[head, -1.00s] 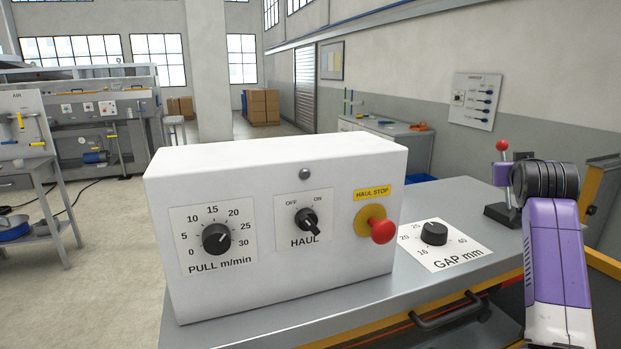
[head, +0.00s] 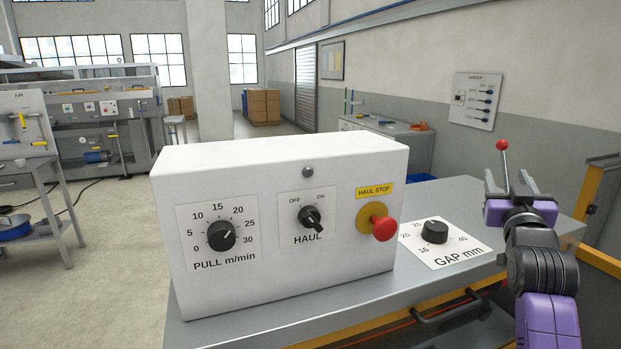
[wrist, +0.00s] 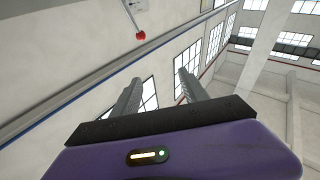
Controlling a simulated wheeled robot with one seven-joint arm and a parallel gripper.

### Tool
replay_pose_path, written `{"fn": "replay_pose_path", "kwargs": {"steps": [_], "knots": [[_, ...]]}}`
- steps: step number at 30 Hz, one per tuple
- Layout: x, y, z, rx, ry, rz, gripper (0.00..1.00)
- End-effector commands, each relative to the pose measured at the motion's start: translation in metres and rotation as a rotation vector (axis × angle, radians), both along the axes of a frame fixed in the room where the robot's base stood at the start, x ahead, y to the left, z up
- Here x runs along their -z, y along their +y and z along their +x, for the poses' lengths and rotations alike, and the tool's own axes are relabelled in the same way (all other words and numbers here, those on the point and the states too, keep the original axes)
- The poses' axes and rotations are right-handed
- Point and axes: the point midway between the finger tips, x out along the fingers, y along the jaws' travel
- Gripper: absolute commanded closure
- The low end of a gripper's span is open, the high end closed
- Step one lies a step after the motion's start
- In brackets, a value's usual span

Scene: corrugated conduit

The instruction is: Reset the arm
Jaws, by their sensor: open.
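My gripper (head: 507,178) is at the right in the head view, above the bench top, with its fingers pointing up and away. In the wrist view its two grey fingers (wrist: 158,80) stand wide apart with nothing between them. My purple and black arm rises from the lower right corner. A lever with a red ball (head: 502,145) stands behind the gripper in the head view; its base is hidden. A red ball on a thin rod also shows in the wrist view (wrist: 140,35), ahead of the fingers and apart from them.
A white control box (head: 290,270) stands on the grey bench (head: 400,291), with a PULL dial (head: 221,236), a HAUL switch (head: 310,217) and a red stop button (head: 384,228). A GAP knob (head: 435,231) sits between the box and my arm. The space above the bench is open.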

Motion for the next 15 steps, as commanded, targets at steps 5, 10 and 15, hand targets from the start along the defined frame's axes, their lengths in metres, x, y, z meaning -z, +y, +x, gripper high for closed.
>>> {"fn": "replay_pose_path", "kwargs": {"steps": [5,10,15], "knots": [[0.067,0.033,-0.046,-0.051,-0.024,-0.007,0.48],[0.118,0.063,-0.096,-0.098,-0.038,-0.006,0.48],[0.163,0.092,-0.152,-0.143,-0.036,0.005,0.48]]}}
